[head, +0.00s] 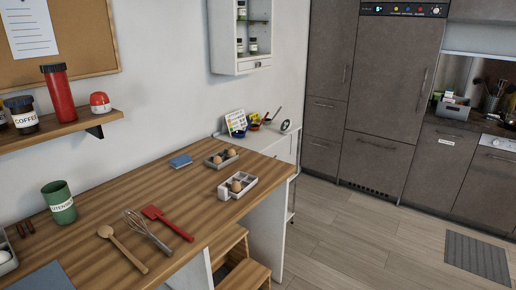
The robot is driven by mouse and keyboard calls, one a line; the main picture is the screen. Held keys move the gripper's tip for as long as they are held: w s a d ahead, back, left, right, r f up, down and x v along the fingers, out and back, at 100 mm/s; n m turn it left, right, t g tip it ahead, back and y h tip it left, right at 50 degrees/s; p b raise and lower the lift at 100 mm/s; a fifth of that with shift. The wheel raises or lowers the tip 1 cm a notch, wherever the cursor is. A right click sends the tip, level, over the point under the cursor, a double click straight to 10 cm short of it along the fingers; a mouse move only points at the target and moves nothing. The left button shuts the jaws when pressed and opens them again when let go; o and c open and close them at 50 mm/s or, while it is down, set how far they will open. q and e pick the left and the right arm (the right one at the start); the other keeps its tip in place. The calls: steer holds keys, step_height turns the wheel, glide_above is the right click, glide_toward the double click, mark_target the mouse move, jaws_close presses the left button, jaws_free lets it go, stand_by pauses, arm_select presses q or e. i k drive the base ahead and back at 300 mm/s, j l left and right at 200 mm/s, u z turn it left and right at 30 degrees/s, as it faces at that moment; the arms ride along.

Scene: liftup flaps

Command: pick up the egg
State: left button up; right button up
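A white egg-like thing (5,256) lies in a container at the lower left, cut off by the picture edge. Neither of my grippers is in view.
A red spatula (168,223), whisk (148,231), wooden spoon (122,249), green utensil cup (60,203) and blue box (180,162) lie or stand on the counter (110,190). A wall shelf (60,129) overhangs at left. Wooden steps (245,275) stand below.

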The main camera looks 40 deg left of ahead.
mark_target(217, 160)
steer(key=i+u, duration=0.1)
steer(key=i, duration=1.1)
steer(key=i+l, duration=0.2)
steer(key=i, duration=1.05)
steer(key=i+u, duration=0.55)
steer(key=u, duration=0.25)
steer(key=i+l+u, duration=0.15)
steer(key=u, duration=0.3)
steer(key=i+l+u, duration=0.25)
steer(key=u, duration=0.15)
steer(key=i, duration=0.1)
